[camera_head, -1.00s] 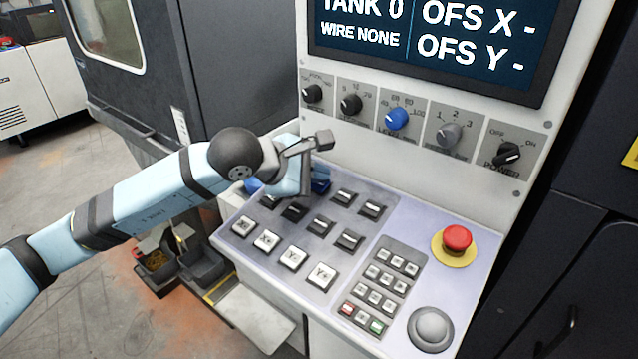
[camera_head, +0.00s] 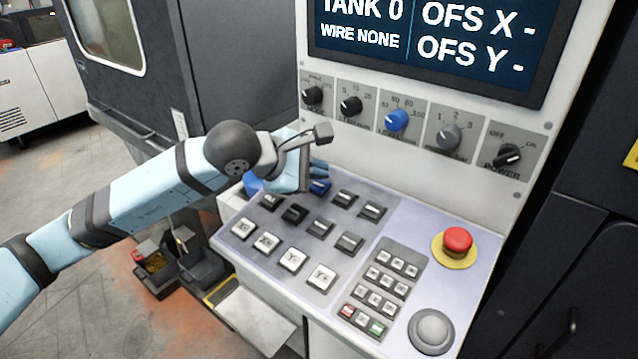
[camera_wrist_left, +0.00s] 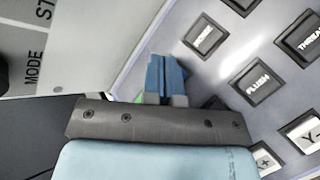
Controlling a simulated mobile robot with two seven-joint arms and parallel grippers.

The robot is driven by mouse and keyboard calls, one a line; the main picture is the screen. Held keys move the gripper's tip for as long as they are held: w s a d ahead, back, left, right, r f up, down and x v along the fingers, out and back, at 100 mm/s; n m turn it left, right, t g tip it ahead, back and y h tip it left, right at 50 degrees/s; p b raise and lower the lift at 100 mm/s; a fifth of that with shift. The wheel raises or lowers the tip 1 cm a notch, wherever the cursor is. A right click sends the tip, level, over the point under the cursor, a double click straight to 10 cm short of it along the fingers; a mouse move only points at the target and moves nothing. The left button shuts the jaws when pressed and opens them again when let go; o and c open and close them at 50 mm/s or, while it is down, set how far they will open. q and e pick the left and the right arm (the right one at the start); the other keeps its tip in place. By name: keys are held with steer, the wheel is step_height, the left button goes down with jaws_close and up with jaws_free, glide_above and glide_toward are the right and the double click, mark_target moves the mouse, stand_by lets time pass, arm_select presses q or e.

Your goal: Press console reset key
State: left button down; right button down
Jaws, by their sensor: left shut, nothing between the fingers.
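The console key panel (camera_head: 395,225) carries several black keys and white axis keys. My left gripper (camera_head: 318,186) is over its back left part, with its blue fingers together and empty. In the left wrist view the shut fingers (camera_wrist_left: 167,75) are near a black key (camera_wrist_left: 205,37) with a blurred label, left of the keys marked FLUSH (camera_wrist_left: 257,83) and THREAD (camera_wrist_left: 312,38). A small green patch shows beside the fingers, mostly hidden. I cannot tell which key is reset, nor whether the fingertips touch the panel. My right gripper is not in view.
A red emergency button (camera_head: 457,241), a keypad (camera_head: 384,284) and a grey round knob (camera_head: 431,330) are on the right of the panel. Rotary knobs, including a blue one (camera_head: 397,120), line the upright face under the screen (camera_head: 440,45).

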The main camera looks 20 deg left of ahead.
mark_target(313, 198)
arm_select(q)
steer(key=r, duration=0.2)
steer(key=s+r+p, duration=0.1)
steer(key=r, duration=0.2)
steer(key=shift+a, duration=0.2)
stand_by(0.3)
stand_by(0.6)
